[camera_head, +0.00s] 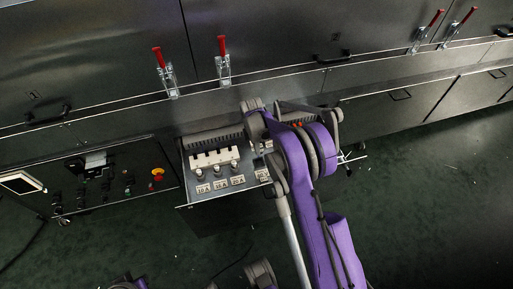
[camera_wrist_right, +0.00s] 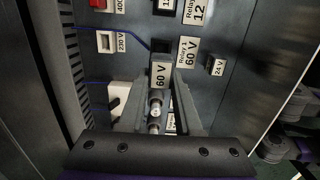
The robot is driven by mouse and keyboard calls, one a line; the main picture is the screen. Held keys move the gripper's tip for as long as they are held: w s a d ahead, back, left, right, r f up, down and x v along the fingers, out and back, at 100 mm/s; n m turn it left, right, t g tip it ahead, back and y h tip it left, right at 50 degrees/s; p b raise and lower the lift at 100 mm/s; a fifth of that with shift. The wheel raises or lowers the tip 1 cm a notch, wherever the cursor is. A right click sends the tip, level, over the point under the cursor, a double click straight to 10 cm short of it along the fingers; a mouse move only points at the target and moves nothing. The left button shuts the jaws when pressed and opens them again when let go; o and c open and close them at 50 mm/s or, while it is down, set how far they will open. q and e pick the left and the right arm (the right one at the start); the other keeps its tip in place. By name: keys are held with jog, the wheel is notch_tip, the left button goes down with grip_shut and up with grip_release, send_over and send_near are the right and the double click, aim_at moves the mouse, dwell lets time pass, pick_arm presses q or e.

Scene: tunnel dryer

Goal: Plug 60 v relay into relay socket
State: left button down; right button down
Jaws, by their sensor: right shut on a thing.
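The 60 V relay (camera_wrist_right: 160,76) is a small block with a pale "60 V" label, seen in the right wrist view. My right gripper (camera_wrist_right: 162,84) is shut on it, with a finger on each side. A dark socket opening (camera_wrist_right: 160,46) shows just beyond the relay, beside the label "Relay 1 60 V" (camera_wrist_right: 188,51). I cannot tell how far the relay is from the socket or whether they touch. In the head view my purple right arm reaches over the open electrical box (camera_head: 223,194) and hides the relay and socket. My left gripper is not clearly in view.
Inside the box are a 24 V part (camera_wrist_right: 215,65), a 220 V part (camera_wrist_right: 107,42) and a blue wire (camera_wrist_right: 130,34) close by. Labelled fuses (camera_head: 219,172) stand left of my arm. A control panel with a red emergency button (camera_head: 157,174) is further left.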

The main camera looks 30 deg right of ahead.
jog(key=shift+f+b, duration=1.9)
jog(key=shift+f, duration=1)
jog(key=shift+f+b, duration=1.05)
jog(key=shift+f, duration=0.15)
jog(key=c, duration=0.5)
grip_release()
jog(key=shift+r, duration=0.1)
